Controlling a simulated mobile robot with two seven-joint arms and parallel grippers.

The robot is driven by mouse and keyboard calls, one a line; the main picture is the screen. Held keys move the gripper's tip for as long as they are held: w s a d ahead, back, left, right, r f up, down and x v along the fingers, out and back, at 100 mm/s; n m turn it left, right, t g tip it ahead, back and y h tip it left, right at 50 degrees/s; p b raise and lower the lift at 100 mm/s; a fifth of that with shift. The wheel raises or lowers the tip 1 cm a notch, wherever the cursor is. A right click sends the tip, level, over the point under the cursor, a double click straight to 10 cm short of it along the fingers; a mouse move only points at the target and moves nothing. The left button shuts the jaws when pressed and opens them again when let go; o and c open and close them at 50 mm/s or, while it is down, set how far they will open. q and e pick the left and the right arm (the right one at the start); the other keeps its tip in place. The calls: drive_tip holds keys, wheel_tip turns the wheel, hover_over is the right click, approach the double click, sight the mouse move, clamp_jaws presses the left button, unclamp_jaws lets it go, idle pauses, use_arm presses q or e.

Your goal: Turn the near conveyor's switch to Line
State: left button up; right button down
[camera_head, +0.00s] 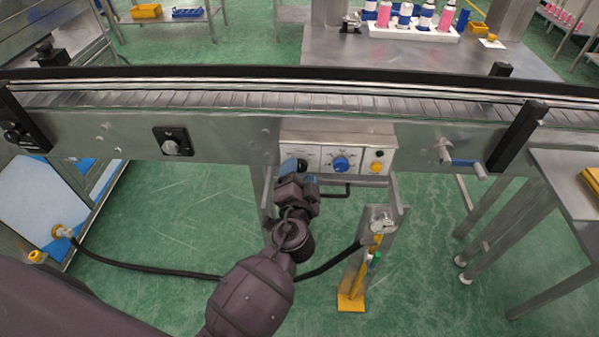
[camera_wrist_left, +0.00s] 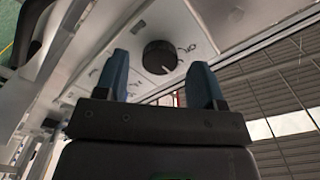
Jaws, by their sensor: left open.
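The near conveyor (camera_head: 225,130) runs across the head view. A pale control box (camera_head: 335,138) hangs on its front, with a blue knob (camera_head: 341,164) at its middle. My left gripper (camera_head: 299,176) is at the box's left part, open, and largely hides the dark knob (camera_head: 302,164) there. In the left wrist view the round black knob (camera_wrist_left: 160,57) with a white mark shows beyond and between the two blue fingertips of my left gripper (camera_wrist_left: 161,82). The fingers appear apart from it. The knob's label cannot be read. My right gripper is not in view.
A black square switch plate (camera_head: 173,141) is on the conveyor side to the left. A crank handle (camera_head: 460,161) sticks out further right. A dark hose (camera_head: 150,268) crosses the floor below.

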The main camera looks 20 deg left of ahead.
use_arm(q)
drive_tip(key=b+v, duration=0.1)
drive_tip(key=v, duration=0.9)
drive_tip(key=shift+s, duration=0.1)
idle(0.3)
